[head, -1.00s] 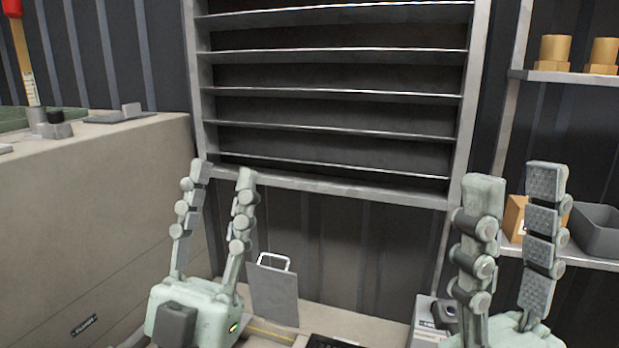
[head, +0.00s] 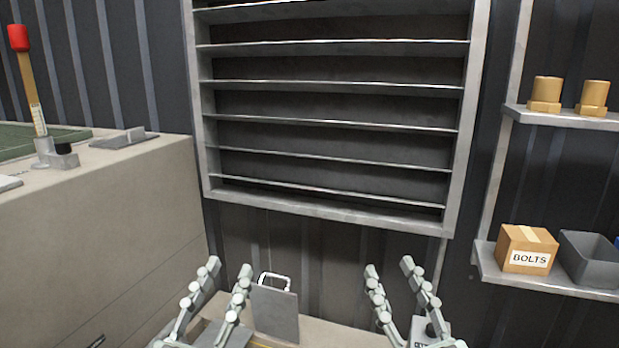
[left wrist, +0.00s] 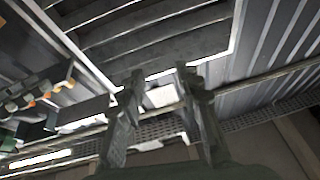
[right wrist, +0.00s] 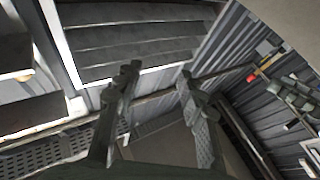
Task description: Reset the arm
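My left gripper (head: 228,270) is low in the head view, left of the middle, with its fingers pointing up and spread apart. It is empty, and its fingers also show in the left wrist view (left wrist: 158,80). My right gripper (head: 389,269) is low and right of the middle in the head view, also spread and empty. Its fingers show apart in the right wrist view (right wrist: 160,75). Both grippers are in front of the wall, below the louvred vent (head: 330,135), and touch nothing that I can see.
A grey cabinet (head: 110,220) at the left carries a red-tipped lever (head: 29,80). A grey panel with a white handle (head: 275,312) stands low between the grippers. Shelves at the right hold a BOLTS box (head: 526,249), a grey bin (head: 590,258) and brass fittings (head: 546,93).

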